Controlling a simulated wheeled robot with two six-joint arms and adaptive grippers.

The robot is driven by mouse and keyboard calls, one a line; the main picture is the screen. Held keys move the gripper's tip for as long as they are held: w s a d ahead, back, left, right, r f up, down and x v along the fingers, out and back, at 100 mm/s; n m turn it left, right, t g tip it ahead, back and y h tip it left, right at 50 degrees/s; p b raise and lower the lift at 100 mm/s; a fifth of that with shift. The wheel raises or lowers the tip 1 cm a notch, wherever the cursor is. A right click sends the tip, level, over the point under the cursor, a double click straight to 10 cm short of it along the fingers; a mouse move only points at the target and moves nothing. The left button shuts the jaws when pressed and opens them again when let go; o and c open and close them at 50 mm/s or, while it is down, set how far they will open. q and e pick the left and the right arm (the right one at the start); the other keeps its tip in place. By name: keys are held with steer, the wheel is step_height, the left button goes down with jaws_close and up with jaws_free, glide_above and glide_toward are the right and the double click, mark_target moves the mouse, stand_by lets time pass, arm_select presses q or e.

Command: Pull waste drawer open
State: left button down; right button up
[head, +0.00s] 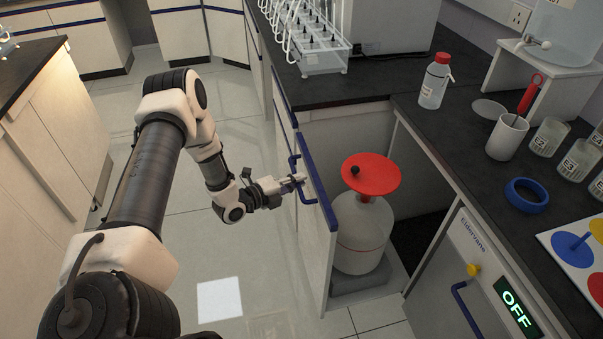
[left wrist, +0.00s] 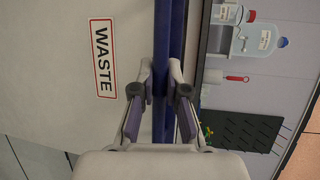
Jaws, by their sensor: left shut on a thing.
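The waste drawer's white front panel (head: 316,225) stands out from the dark counter, and the drawer is open. Its WASTE label (left wrist: 104,57) shows in the left wrist view. Inside the drawer stands a pale waste container (head: 361,232) with a red funnel-like top (head: 371,174). My left gripper (head: 301,178) is at the outer side of the panel, shut on the blue handle (head: 308,194). In the left wrist view its fingers (left wrist: 161,88) lie on both sides of the blue bar; the exact contact is partly hidden. My right gripper is not in view.
A cabinet with a lit OFF display (head: 517,306) stands right of the drawer. A red-capped bottle (head: 435,81), a cup (head: 507,137) and several jars stand on the counter above. The tiled floor (head: 235,250) left of the drawer is clear.

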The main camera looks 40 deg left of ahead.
arm_select(q)
steer(key=c, duration=1.2)
jaws_free()
steer(key=v, duration=1.2)
